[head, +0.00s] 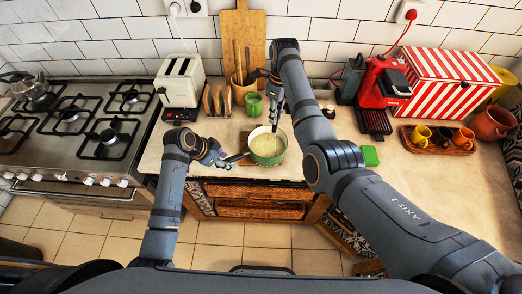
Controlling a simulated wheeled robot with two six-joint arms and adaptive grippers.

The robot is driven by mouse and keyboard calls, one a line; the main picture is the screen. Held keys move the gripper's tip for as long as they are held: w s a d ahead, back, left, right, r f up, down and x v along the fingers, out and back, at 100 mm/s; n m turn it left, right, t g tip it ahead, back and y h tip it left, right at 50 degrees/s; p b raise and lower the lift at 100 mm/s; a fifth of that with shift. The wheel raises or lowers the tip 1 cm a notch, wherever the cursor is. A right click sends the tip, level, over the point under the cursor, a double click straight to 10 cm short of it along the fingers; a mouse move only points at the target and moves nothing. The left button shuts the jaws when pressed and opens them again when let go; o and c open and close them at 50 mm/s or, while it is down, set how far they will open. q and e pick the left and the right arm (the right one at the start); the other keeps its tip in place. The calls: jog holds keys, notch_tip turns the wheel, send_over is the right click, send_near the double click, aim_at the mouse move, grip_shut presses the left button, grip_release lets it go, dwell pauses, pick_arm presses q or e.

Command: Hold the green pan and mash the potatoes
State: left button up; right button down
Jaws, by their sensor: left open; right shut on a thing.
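The green pan (267,160) sits on a wooden board on the counter, in the middle of the head view. Pale yellowish food, which looks like the potatoes (265,147), lies inside it. The pan's dark handle (237,157) points left. My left gripper (219,158) is open beside the handle's end; I cannot tell if they touch. My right gripper (274,116) is above the pan, shut on a thin masher (274,128) that points down toward the potatoes. The masher's lower end is too small to make out clearly.
A green mug (253,103), a wooden utensil holder (243,88) and a toaster (181,80) stand behind. The gas stove (75,125) is at left. A green sponge (370,155) and a red coffee machine (383,83) are at right.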

pick_arm(q)
jog(key=v, duration=0.6)
jog(key=shift+s+r, duration=0.1)
